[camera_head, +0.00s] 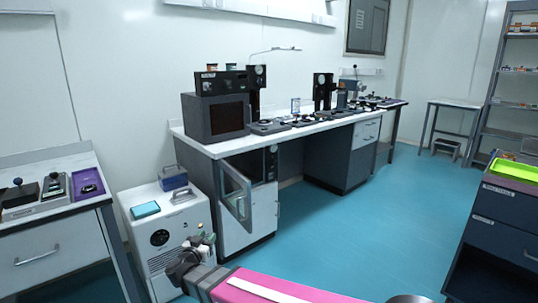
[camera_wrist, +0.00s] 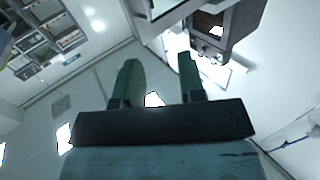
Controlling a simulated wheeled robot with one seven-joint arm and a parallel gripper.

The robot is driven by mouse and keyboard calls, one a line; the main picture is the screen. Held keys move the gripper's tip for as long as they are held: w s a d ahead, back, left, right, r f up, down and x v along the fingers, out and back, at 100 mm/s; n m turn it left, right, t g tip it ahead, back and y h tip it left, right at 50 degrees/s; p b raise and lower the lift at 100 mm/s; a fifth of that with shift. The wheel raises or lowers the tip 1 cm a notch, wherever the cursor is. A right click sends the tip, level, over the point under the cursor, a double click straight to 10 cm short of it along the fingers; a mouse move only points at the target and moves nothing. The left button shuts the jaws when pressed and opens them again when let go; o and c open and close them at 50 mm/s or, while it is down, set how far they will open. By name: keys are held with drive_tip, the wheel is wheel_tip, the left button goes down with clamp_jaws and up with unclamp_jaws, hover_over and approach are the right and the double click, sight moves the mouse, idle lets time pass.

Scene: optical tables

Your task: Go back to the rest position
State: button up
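My gripper (camera_head: 205,241) is in the lower middle of the head view, at the end of my pink arm. There it shows in front of the white wheeled cabinet and near the open glass door of the under-bench unit; touching or apart is not clear. In the wrist view my gripper (camera_wrist: 158,68) has its two green fingers spread, with nothing between them.
An open glass door (camera_head: 236,194) sticks out below the long workbench (camera_head: 205,146). A white cabinet (camera_head: 150,212) stands left of it. A left bench (camera_head: 40,255) and a dark drawer unit (camera_head: 497,225) flank a clear blue floor (camera_head: 350,235).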

drive_tip(key=w+d+n+y, duration=0.4)
drive_tip(key=w+n+y, duration=0.1)
drive_tip(key=w+y, duration=0.35)
drive_tip(key=w+d+f+n+g+y, duration=0.2)
drive_tip(key=d+f+g+y, duration=0.15)
drive_tip(key=d+g, duration=0.4)
drive_tip(key=s+d+f+m+g+h, duration=0.1)
drive_tip(key=s+d+f+g+h, duration=0.1)
drive_tip(key=d, duration=0.8)
drive_tip(key=s+d+f+m+g+h, duration=0.1)
drive_tip(key=s+d+f+g+h, duration=0.1)
drive_tip(key=s+d, duration=0.4)
drive_tip(key=s+d+f+m+g+h, duration=0.1)
drive_tip(key=s+d+f+g+h, duration=0.2)
drive_tip(key=d, duration=1.1)
drive_tip(key=s+g, duration=0.1)
drive_tip(key=g, duration=0.2)
drive_tip(key=shift+s+d+f, duration=0.25)
drive_tip(key=shift+d+f, duration=0.05)
drive_tip(key=shift+d, duration=0.1)
